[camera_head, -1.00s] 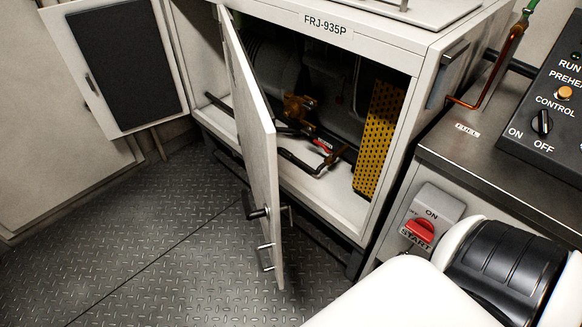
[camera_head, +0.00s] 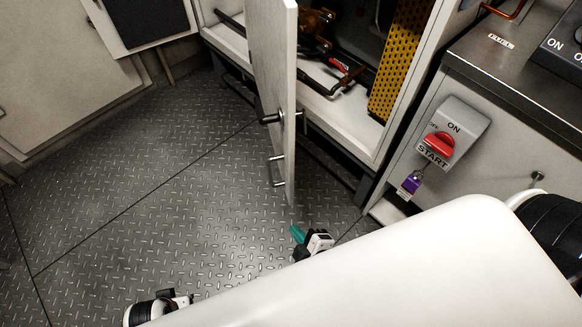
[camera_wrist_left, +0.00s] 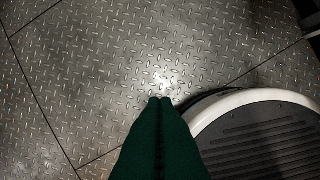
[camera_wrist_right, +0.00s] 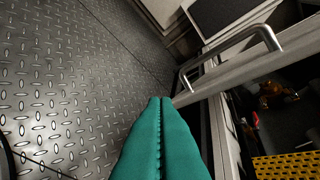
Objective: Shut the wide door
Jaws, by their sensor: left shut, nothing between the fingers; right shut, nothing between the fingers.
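A white cabinet door (camera_head: 275,90) stands swung open, seen nearly edge-on in the head view, with a dark latch knob and a metal bar handle (camera_head: 276,171) low on it. In the right wrist view the handle (camera_wrist_right: 230,48) and the door edge (camera_wrist_right: 240,75) lie just beyond my fingertips. My right gripper (camera_head: 297,234) has teal fingers, shut and empty, below and right of the door's lower corner; I see no contact. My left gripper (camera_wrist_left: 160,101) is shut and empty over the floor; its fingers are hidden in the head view.
The open cabinet holds pipes and a yellow perforated panel (camera_head: 402,60). Another door with a black panel (camera_head: 150,22) stands at upper left. A red START switch (camera_head: 439,145) with a purple padlock (camera_head: 410,183) is right. Plate floor (camera_head: 150,190) left of the door is clear.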

